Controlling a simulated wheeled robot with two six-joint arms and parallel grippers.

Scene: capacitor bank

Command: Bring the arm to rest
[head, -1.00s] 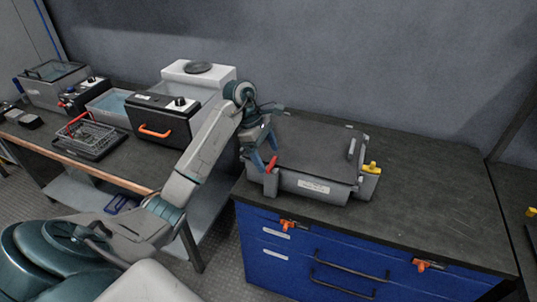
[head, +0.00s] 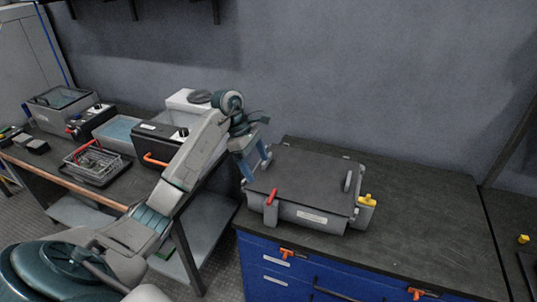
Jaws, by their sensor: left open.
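My left arm comes in from the lower left and reaches up across the gap between the two benches. My left gripper (head: 256,170) is open and empty, with blue fingers pointing down beside the upper left corner of a grey lidded box (head: 312,181). I cannot tell whether the fingers touch the box. The box lid is closed. A red lever (head: 271,197) is at its front left and a yellow knob (head: 368,200) at its right. My right gripper is not in view.
The box stands on a dark worktop (head: 425,220) over blue drawers (head: 270,267). On the left bench are a black unit with an orange handle (head: 155,160), a wire basket (head: 92,161) and water baths (head: 119,133). The worktop's right side is clear.

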